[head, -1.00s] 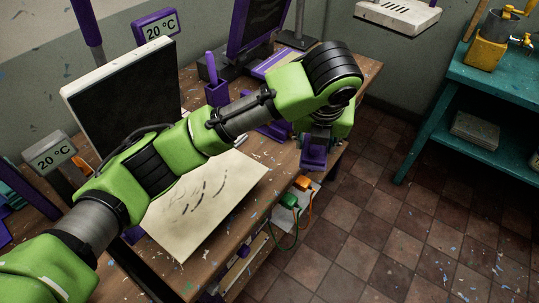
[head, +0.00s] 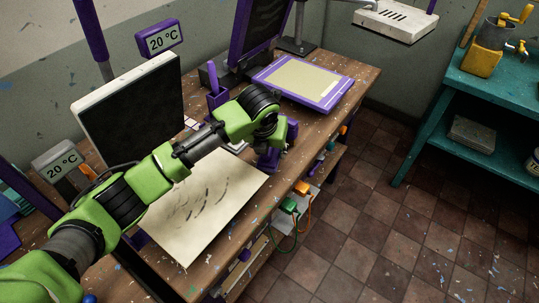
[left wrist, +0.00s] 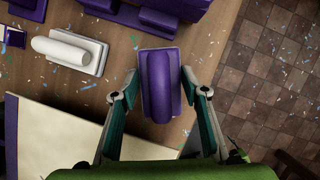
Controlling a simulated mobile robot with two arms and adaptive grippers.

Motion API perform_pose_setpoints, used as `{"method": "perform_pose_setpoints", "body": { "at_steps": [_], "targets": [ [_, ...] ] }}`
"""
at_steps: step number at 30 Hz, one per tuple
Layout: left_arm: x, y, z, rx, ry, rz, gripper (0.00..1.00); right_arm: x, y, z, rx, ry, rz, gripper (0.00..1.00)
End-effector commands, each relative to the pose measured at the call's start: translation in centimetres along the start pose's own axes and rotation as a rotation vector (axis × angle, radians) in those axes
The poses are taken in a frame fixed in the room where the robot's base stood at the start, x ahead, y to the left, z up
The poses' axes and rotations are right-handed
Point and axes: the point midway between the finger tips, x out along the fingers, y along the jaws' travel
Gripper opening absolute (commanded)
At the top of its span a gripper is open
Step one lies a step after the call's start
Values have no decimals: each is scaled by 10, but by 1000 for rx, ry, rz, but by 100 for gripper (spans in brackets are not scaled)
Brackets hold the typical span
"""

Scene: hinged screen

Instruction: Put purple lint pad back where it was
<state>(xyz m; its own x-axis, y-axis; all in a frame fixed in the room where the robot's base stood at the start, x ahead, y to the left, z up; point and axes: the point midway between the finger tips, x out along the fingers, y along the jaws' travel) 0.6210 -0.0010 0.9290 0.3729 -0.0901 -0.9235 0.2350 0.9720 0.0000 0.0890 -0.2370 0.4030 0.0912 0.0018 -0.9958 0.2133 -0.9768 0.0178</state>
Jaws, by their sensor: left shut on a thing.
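The purple lint pad (left wrist: 161,88) is a block with a rounded raised grip, and sits between the two fingers of my left gripper (left wrist: 158,78) in the left wrist view. The gripper is shut on it. In the head view the purple pad (head: 268,159) shows below my left wrist, over the wooden table near its right edge; my arm hides most of the gripper. How high the pad is above the table is hard to tell. My right gripper is not in view.
A white pad (left wrist: 70,52) lies left of the purple one. A pale sheet with dark marks (head: 200,215) covers the front of the table. The purple-framed screen (head: 338,92) lies at the back. Purple objects (left wrist: 178,8) stand close by.

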Motion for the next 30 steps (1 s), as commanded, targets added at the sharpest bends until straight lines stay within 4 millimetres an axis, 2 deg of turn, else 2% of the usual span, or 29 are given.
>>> {"method": "perform_pose_setpoints", "body": {
  "at_steps": [6, 17, 18, 19, 30],
  "targets": [
    [26, 2, -11, -2, 3, 0, 21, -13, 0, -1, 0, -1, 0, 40],
    [31, 1, -13, -1, 1, 0, 21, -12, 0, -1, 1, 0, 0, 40],
    [30, 1, -13, -1, 1, 0, 51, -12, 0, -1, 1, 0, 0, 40],
    [30, 1, -13, -1, 1, 0, 58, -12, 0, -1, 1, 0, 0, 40],
    [28, 1, -12, -1, 1, 0, 58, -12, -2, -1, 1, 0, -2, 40]
  ]
}}
